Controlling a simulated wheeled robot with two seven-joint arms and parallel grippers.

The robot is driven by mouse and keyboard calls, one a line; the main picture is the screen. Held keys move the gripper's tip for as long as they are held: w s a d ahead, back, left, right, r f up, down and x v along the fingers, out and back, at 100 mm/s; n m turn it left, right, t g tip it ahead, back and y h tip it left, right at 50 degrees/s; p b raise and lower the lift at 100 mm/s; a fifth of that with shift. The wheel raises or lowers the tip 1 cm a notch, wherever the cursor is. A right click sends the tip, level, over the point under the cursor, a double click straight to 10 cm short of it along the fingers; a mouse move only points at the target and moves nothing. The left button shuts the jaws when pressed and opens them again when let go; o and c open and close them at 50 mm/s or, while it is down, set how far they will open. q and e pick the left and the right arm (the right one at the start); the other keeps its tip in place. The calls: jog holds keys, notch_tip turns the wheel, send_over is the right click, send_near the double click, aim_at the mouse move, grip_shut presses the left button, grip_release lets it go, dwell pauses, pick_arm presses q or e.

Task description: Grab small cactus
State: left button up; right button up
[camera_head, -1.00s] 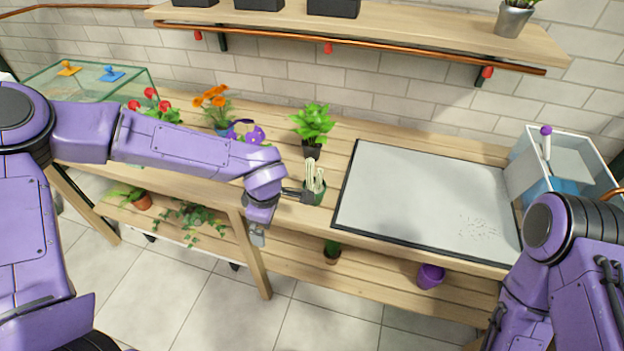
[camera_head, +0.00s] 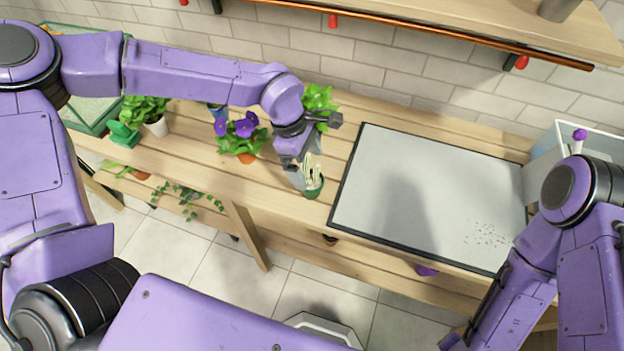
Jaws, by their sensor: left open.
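A small cactus (camera_head: 313,182) with pale upright stems stands in a dark green pot near the front edge of the wooden table (camera_head: 190,155), just left of the grey mat. My left gripper (camera_head: 305,180) points down over it from behind and to the left. It is open, with its grey fingers at the cactus; whether they touch it I cannot tell. The wrist hides part of the space behind the cactus. My right arm is at the lower right, and its gripper is not in view.
The grey mat (camera_head: 430,195) with scattered gravel bits lies right of the cactus. A purple-flowered plant (camera_head: 240,140) stands to its left, and a leafy plant (camera_head: 318,98) behind. A clear bin (camera_head: 545,165) is at the right. A shelf (camera_head: 480,28) overhangs the back.

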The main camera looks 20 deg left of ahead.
aim_at(313, 175)
pick_arm(q)
jog(key=x, duration=0.4)
jog(key=shift+s+d+f+p, duration=0.1)
jog(key=shift+d+f+p, duration=0.1)
jog(key=shift+d+p, duration=0.15)
jog(key=shift+a, duration=0.15)
jog(key=c, duration=1.1)
jog(key=shift+c, duration=1)
jog(key=shift+r, duration=0.15)
